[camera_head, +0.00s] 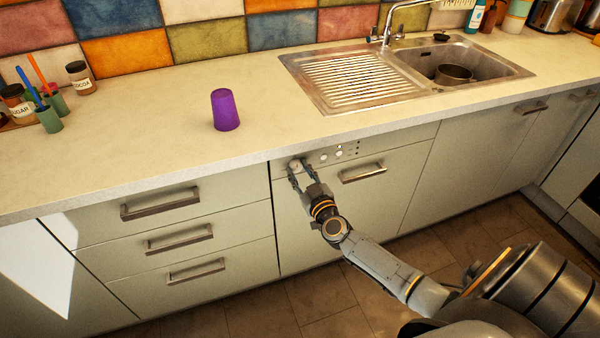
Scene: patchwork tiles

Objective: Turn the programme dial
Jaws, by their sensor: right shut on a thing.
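The programme dial (295,165) is a round pale knob at the left end of the appliance's control strip (331,154), just under the worktop edge. My right gripper (297,170) reaches up to it from below, with one finger on each side. It is shut on the dial. The fingers partly cover the dial, and its pointer or markings are too small to read. My left gripper does not show.
A metal handle (362,172) sits on the appliance front, right of the dial. The worktop (160,130) juts out just above. A purple cup (225,110) stands on it, and a sink (450,72) is at the back right. Drawers (185,240) are on the left.

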